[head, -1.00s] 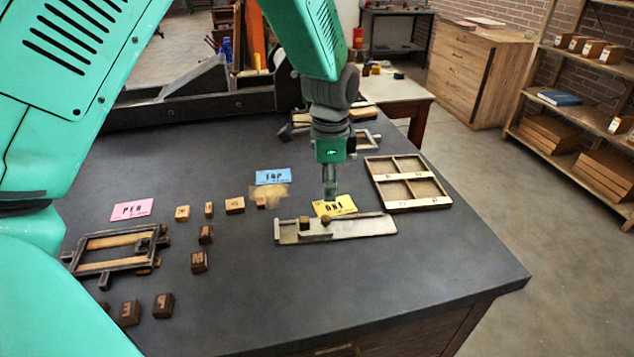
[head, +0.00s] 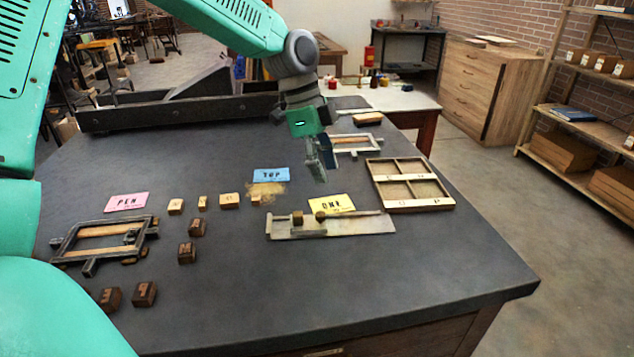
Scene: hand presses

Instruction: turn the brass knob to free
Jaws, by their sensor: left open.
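My left gripper (head: 320,162) hangs tilted above the table, behind the yellow card (head: 332,204), with nothing between its fingers. A flat metal tray (head: 372,226) lies in front of that card. On it are a brown block (head: 297,217) and a small dark rounded piece (head: 320,216), which may be the knob. I cannot make out brass colour or which way it is turned. A dark metal frame with wooden bars (head: 62,240) lies at the left of the table. My right gripper is not in view.
A wooden box with compartments (head: 452,200) stands right of the yellow card. A blue card (head: 270,174), a pink card (head: 127,202) and several letter blocks (head: 144,293) lie on the dark table (head: 400,285). Its front right is clear.

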